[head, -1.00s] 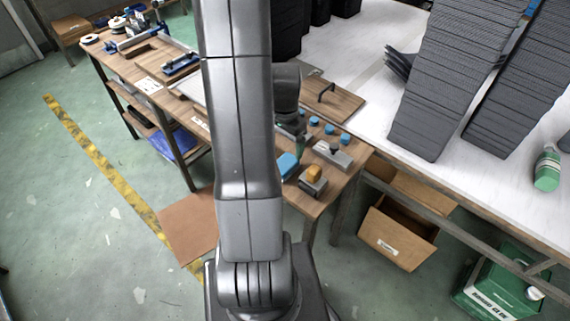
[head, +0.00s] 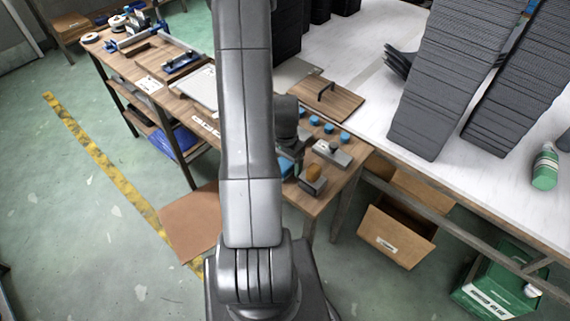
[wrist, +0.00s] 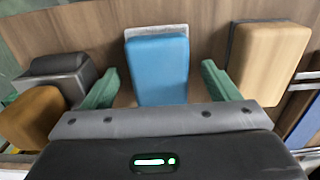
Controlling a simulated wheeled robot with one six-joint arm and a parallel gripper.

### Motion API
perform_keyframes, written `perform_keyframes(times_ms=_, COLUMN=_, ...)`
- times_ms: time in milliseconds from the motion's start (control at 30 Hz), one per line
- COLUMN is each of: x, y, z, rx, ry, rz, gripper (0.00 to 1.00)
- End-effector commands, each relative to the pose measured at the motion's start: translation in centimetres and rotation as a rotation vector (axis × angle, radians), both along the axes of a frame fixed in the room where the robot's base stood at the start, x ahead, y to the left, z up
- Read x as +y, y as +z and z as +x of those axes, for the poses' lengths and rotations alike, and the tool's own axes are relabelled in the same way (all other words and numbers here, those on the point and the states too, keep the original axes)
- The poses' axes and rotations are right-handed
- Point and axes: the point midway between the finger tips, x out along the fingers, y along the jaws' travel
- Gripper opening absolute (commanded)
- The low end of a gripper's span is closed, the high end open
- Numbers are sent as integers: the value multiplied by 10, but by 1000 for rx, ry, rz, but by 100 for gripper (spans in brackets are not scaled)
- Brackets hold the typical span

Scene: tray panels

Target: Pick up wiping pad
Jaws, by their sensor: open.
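The wiping pad looks to be the blue block (wrist: 158,66) with a pale grey-white backing, in the middle of the wrist view. It lies on a wooden surface. My gripper (wrist: 161,74) is open, with one green finger on each side of the blue pad. A gap shows between each finger and the pad, and the pad's near end is hidden by the gripper body. In the head view part of the blue pad (head: 285,167) shows beside my arm, which hides the rest. My fingers cannot be made out there.
A tan block on a dark base (wrist: 268,62) stands close to the right finger. A dark grey piece (wrist: 60,76) and a brown block (wrist: 32,116) lie left. Several small blue caps (head: 314,120) and a grey tool (head: 333,152) share the wooden bench (head: 310,205).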

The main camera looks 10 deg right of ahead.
Motion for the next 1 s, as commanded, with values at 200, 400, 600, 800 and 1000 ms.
perform_keyframes(times_ms=200, x=0, y=-1, z=0, rx=0, ry=0, rz=0, gripper=82)
perform_keyframes(times_ms=400, x=0, y=-1, z=0, rx=0, ry=0, rz=0, gripper=50)
perform_keyframes(times_ms=600, x=0, y=-1, z=0, rx=0, ry=0, rz=0, gripper=33)
perform_keyframes(times_ms=800, x=0, y=0, z=0, rx=-1, ry=0, rz=0, gripper=33)
perform_keyframes(times_ms=1000, x=0, y=11, z=1, rx=-3, ry=0, rz=0, gripper=33)
